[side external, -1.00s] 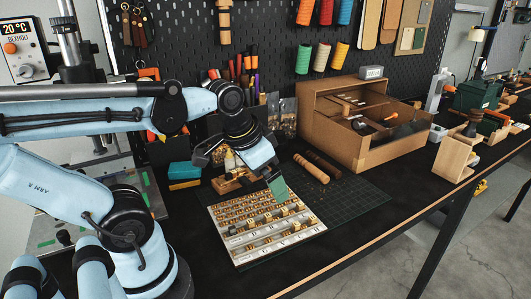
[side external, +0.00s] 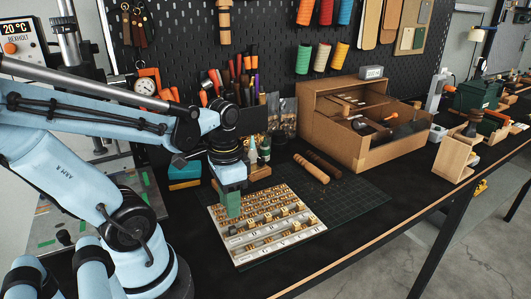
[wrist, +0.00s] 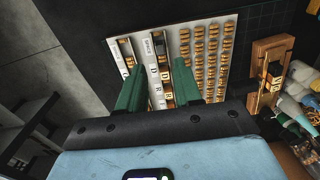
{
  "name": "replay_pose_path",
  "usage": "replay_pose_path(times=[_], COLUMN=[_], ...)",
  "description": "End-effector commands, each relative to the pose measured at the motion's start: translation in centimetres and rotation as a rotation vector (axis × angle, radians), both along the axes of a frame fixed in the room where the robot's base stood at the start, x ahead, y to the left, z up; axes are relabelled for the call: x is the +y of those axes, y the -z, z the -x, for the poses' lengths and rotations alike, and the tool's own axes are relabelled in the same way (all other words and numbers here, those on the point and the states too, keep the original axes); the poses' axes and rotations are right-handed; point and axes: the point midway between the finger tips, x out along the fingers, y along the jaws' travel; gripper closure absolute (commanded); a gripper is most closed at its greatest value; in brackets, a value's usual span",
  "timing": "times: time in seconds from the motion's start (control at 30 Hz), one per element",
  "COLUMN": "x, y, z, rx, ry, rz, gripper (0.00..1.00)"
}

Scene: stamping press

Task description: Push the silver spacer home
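My gripper (side external: 232,212) points down over the left part of the white type tray (side external: 283,240), close above it. In the wrist view its two green fingers (wrist: 159,66) stand apart over the tray's labelled strips, with nothing clearly held between them. The tray shows in the wrist view (wrist: 154,34) with rows of brass type and two strips bearing letter tiles and dark slots. I cannot pick out the silver spacer for certain; the fingers hide part of the strips. Whether the fingertips touch anything is unclear.
A wooden holder (wrist: 262,60) with lettered pieces stands beside the tray, near small bottles (wrist: 297,105). Two wooden handles (side external: 312,168) lie on the dark cutting mat (side external: 352,199). A cardboard organiser (side external: 368,145) stands behind. The mat right of the tray is clear.

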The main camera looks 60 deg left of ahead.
Motion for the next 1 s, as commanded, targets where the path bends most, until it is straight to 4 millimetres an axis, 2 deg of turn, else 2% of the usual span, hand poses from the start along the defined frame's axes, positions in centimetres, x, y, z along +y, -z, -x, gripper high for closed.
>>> replay_pose_path(times=[0.5,0.83,1.0], x=[0.0,0.0,0.0], y=[5.4,6.9,6.8], z=[-0.1,0.0,0.0], rx=[-0.003,-0.003,-0.003], ry=[-0.001,-0.001,-0.001], rz=[-0.002,-0.001,-0.001], gripper=[0.66,0.66,0.92])
